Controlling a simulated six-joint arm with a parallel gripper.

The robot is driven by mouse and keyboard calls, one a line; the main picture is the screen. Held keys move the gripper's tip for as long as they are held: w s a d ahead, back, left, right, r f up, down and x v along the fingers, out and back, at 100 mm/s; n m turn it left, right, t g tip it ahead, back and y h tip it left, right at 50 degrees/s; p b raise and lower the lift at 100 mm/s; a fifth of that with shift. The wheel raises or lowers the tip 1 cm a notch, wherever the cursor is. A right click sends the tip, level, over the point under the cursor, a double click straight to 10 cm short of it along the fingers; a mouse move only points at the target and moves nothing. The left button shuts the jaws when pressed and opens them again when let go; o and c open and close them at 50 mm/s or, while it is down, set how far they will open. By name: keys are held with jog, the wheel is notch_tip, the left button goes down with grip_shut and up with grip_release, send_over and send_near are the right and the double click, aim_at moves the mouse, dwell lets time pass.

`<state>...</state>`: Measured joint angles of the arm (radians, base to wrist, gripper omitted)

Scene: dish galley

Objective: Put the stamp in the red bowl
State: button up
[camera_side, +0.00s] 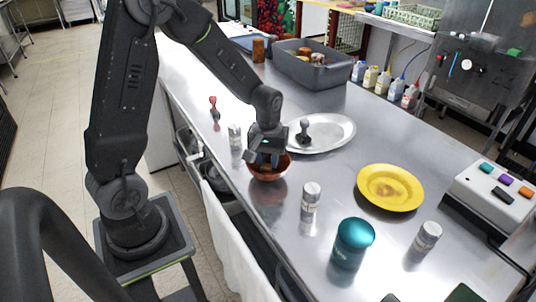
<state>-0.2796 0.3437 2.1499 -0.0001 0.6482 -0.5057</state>
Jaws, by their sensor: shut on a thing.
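A dark stamp-like piece with a knob handle (304,133) stands on the white oval plate (338,131). A smaller red piece of similar shape (214,107) stands on the counter at the back left. The red bowl (270,176) is near the counter's front edge. My gripper (264,160) points down at the bowl, with its fingertips at or inside the rim. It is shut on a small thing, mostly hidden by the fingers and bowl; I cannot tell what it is. Whether the fingers touch the bowl is unclear.
White-capped shakers (310,196) stand around the bowl, one close behind it on the left (235,137). A teal canister (352,240) and a yellow plate (390,188) are to the right. A grey bin (313,72) stands at the back. A button box (496,196) is far right.

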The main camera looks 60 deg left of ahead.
jog(key=o, duration=1)
jog(key=shift+r, duration=3.6)
jog(key=shift+s+d+r+m+t, duration=0.95)
jog(key=shift+s+d+r+m, duration=0.85)
jog(key=shift+s, duration=0.65)
jog(key=shift+s+d+r+m+t, duration=0.9)
jog(key=shift+s+d+r+m, duration=0.45)
jog(key=shift+s+r, duration=0.95)
jog(key=shift+s+d+r+m+t, duration=0.95)
jog(key=shift+s+d+r+m, duration=0.65)
jog(key=shift+s, duration=1)
jog(key=shift+d+r+n, duration=0.2)
jog(key=shift+n, duration=0.05)
